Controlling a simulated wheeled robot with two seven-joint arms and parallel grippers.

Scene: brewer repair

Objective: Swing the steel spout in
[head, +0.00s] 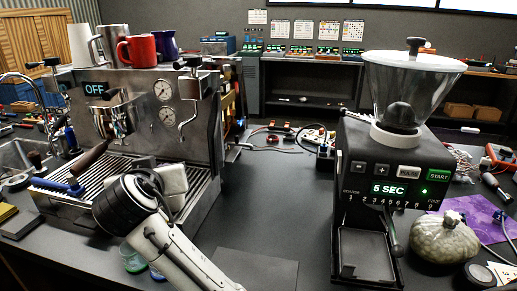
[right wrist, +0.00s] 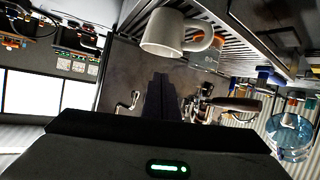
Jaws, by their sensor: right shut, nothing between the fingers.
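The steel spout (head: 193,112) is a thin curved tube on the right side of the espresso machine front (head: 140,88), below a black knob. It hangs down and bends. In the upside-down right wrist view a curved steel tube, apparently this spout (right wrist: 125,108), shows left of my fingers. My right gripper (right wrist: 160,85) is shut and empty, pointing at the machine's front between this tube and the portafilter (right wrist: 230,103). It appears apart from both. In the head view my right arm's wrist hides the fingers. My left gripper is not in view.
A white mug (right wrist: 165,33) is close to my fingers, by the drip tray (right wrist: 262,25). The portafilter (head: 95,155) sits left of the spout. A red mug (head: 138,50) stands on the machine. A grinder (head: 390,165) stands right; bare counter (head: 270,205) lies between.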

